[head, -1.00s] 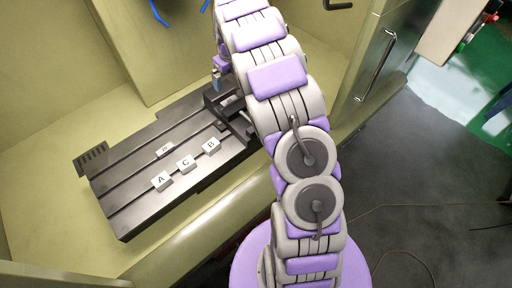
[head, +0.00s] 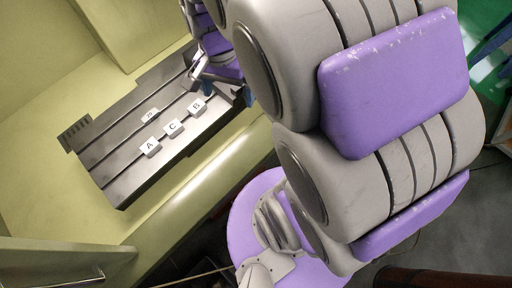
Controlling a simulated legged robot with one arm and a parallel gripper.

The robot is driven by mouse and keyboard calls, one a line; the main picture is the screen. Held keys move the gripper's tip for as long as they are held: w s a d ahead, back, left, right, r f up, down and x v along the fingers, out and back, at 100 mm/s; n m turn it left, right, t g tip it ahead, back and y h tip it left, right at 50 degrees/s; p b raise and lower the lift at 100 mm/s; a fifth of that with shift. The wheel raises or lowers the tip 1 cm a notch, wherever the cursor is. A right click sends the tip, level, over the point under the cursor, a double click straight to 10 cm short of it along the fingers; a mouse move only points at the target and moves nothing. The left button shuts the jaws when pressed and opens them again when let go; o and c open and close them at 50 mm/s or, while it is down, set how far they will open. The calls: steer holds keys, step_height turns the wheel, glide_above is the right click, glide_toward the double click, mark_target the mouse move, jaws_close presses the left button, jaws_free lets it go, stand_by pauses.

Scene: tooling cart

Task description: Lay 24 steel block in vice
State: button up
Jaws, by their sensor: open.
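A small pale block (head: 150,115) lies on the slotted black machine table (head: 118,190); its top mark is too small to read surely, perhaps 24. Three pale blocks marked A (head: 150,148), C (head: 173,128) and B (head: 196,106) stand in a row on the same table. My gripper (head: 222,88), with blue fingertips, is open over the right end of the table, beyond block B and apart from the marked blocks. The vice at that end is mostly hidden behind my gripper and arm.
Yellow-green enclosure walls (head: 40,60) rise behind and left of the table. A door with a metal handle (head: 80,277) is at the lower left. My arm covers much of the right half. The table's left end is clear.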

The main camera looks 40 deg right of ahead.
steer(key=s+a+f+n+g, duration=0.1)
steer(key=s+a+n, duration=0.2)
steer(key=s+n, duration=0.7)
steer(key=s, duration=0.5)
steer(key=shift+s+f+n, duration=0.2)
steer(key=shift+f+n, duration=0.05)
steer(key=shift+n, duration=0.15)
step_height(320, 180, down, 6)
steer(key=b, duration=0.5)
steer(key=shift+r+b, duration=0.15)
steer(key=shift+b, duration=0.15)
